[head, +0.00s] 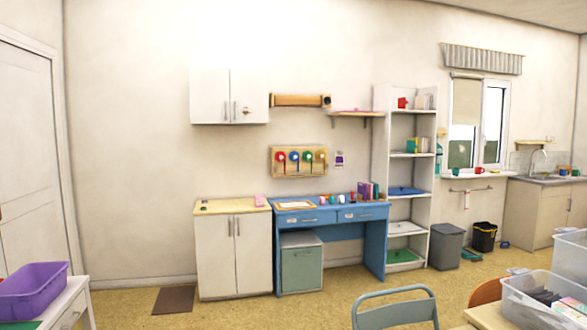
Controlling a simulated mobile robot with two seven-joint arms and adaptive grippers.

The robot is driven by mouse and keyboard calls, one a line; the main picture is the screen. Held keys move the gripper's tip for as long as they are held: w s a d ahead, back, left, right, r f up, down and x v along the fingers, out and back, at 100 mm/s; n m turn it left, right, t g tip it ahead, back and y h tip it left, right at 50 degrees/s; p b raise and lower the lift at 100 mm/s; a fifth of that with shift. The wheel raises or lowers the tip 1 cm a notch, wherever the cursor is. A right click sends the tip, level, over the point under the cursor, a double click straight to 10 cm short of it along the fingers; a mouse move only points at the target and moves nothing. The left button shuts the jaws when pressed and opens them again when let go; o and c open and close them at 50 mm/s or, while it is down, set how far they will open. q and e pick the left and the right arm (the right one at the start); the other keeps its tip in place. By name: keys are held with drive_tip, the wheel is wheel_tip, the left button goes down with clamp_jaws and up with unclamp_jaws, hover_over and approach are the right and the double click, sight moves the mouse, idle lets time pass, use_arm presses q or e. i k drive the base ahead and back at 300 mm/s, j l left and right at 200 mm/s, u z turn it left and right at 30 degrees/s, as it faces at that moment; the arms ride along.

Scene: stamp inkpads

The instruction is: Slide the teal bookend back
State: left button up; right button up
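A small teal upright piece (411,146) stands on the second shelf of the tall white shelf unit (377,150), at the left end of a short row of books (424,145). It looks like the teal bookend, but it is too small in the head view to be sure. I cannot tell whether it touches the books. Neither of my grippers shows in this view.
A blue desk (340,214) with stamps and books stands left of the shelf unit. A grey bin (446,246) stands to its right. A teal chair (395,310) and a table with clear bins (545,300) are in front.

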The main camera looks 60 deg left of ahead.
sight(411, 146)
drive_tip(key=u, duration=1.75)
